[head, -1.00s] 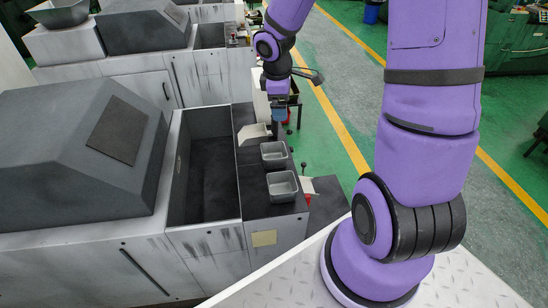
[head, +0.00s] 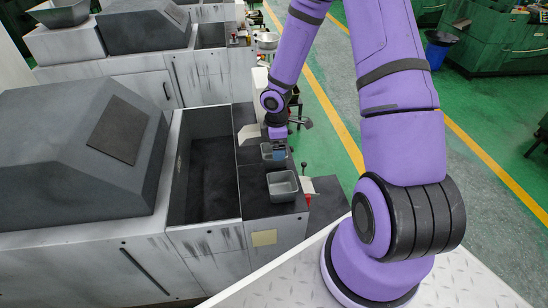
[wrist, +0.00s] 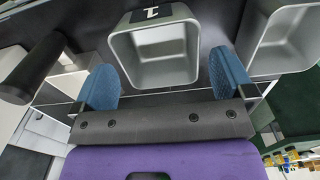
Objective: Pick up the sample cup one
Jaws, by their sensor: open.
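Sample cup one is a grey square open cup (wrist: 155,60) with a "1" label at its rim in the wrist view. In the head view it is the farther cup (head: 266,151) on the dark ledge, partly hidden by my gripper. My gripper (wrist: 165,84) is open and empty, its two blue fingers spread near the cup's lower corners in the picture, with the cup mostly beyond them. In the head view my gripper (head: 279,148) is low, right at the cup. I cannot tell whether the fingers touch it.
A second grey cup (head: 283,186) stands nearer on the same ledge; it also shows at the right of the wrist view (wrist: 287,45). A dark cylinder (wrist: 30,70) is at the wrist view's left. An open dark bin (head: 205,185) lies left of the ledge.

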